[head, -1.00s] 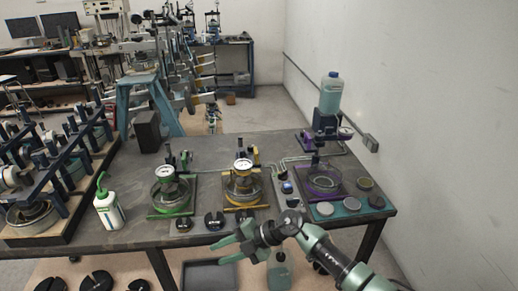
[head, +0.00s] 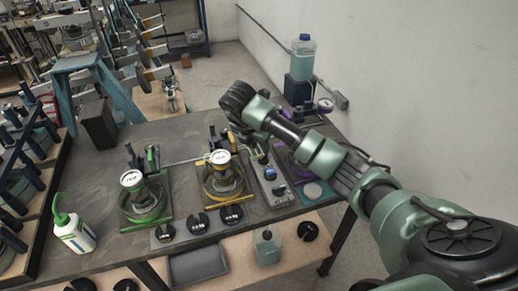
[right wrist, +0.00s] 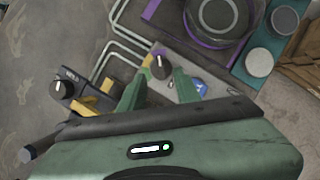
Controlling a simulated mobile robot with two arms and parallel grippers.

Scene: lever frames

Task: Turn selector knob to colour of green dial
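The selector knob (right wrist: 160,66) is black with a white pointer mark, on a grey control box (head: 275,190) with a blue button (right wrist: 200,87). My right gripper (right wrist: 160,75) is open and points down at the box. In the right wrist view its two green fingers lie on either side of the knob; contact cannot be told. In the head view its fingers are mostly hidden by my arm. The green dial (head: 131,179) is a round white gauge on the green-framed stand (head: 160,222) at the left of the table. My left gripper is not in view.
A yellow-framed stand with a white gauge (head: 219,157) is left of the box. A purple-framed stand (right wrist: 160,12) is on its other side. A green-capped bottle (head: 75,233) stands at the table's left. Black slotted discs (head: 231,214) lie at the front edge.

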